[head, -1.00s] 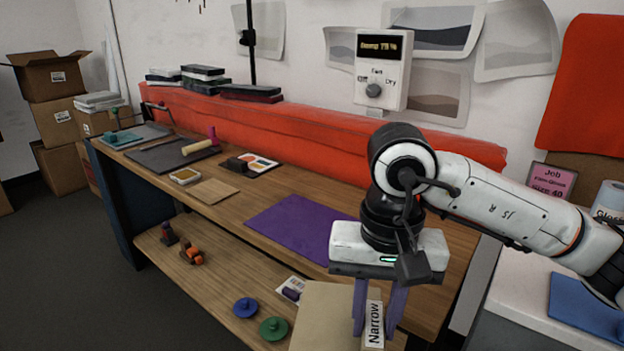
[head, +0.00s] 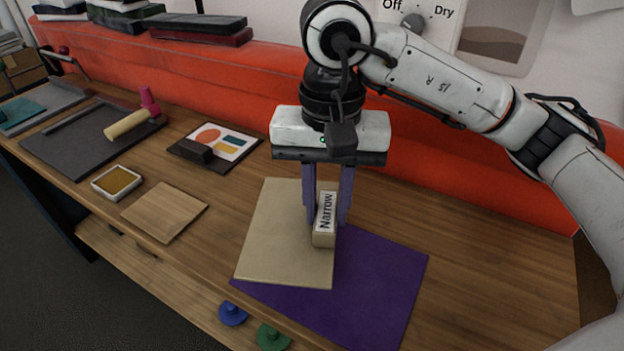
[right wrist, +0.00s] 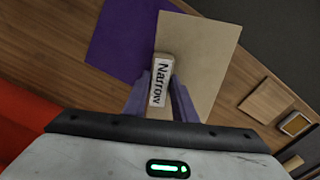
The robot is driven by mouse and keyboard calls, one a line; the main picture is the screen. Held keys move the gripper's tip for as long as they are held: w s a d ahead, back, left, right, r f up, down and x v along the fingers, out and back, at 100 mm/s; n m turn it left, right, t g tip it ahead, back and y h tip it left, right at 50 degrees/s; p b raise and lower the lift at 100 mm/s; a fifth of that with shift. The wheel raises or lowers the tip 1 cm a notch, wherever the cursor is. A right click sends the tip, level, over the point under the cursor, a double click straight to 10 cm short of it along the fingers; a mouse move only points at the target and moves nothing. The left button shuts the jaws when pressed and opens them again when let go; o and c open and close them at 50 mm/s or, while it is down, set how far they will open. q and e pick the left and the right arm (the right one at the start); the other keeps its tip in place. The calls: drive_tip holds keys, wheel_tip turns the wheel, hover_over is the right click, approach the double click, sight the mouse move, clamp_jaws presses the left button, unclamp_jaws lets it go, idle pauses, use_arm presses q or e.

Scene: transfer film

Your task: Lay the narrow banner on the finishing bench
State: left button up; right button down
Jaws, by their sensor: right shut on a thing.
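The narrow banner is a flat tan sheet (head: 285,240) with a small block labelled "Narrow" (head: 324,238) at its right edge. My right gripper (head: 327,215) is shut on that block, one purple finger on each side. The sheet is over the wooden finishing bench (head: 490,270) and overlaps part of a purple sheet (head: 370,285); I cannot tell whether it touches. In the right wrist view the block (right wrist: 159,85) sits between the fingers and the tan sheet (right wrist: 200,50) extends to the right. My left gripper is not in view.
Left on the bench are a small wooden board (head: 165,212), an ink tray (head: 116,182), a colour card (head: 215,143), a dark mat (head: 75,150) and a roller (head: 130,122). A red padded roll (head: 260,65) runs along the back. The bench's right part is clear.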

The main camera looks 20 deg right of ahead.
drive_tip(key=shift+s+f, duration=0.3)
drive_tip(key=shift+f, duration=0.1)
drive_tip(key=shift+f+b, duration=0.35)
drive_tip(key=shift+b, duration=0.1)
wheel_tip(320, 180, down, 4)
drive_tip(key=shift+r+b, duration=0.15)
drive_tip(key=shift+b, duration=0.75)
drive_tip(key=shift+f, duration=0.6)
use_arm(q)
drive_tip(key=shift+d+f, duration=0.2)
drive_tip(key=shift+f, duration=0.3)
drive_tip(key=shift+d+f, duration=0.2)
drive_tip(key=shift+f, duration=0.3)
use_arm(e)
drive_tip(key=shift+f, duration=0.1)
use_arm(q)
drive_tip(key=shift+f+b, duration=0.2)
drive_tip(key=shift+b, duration=0.25)
use_arm(e)
drive_tip(key=shift+f, duration=0.15)
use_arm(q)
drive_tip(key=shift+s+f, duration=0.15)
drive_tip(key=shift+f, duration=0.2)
use_arm(e)
drive_tip(key=shift+f, duration=0.25)
use_arm(q)
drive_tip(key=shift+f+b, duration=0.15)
drive_tip(key=shift+b, duration=0.2)
use_arm(e)
drive_tip(key=shift+f, duration=0.1)
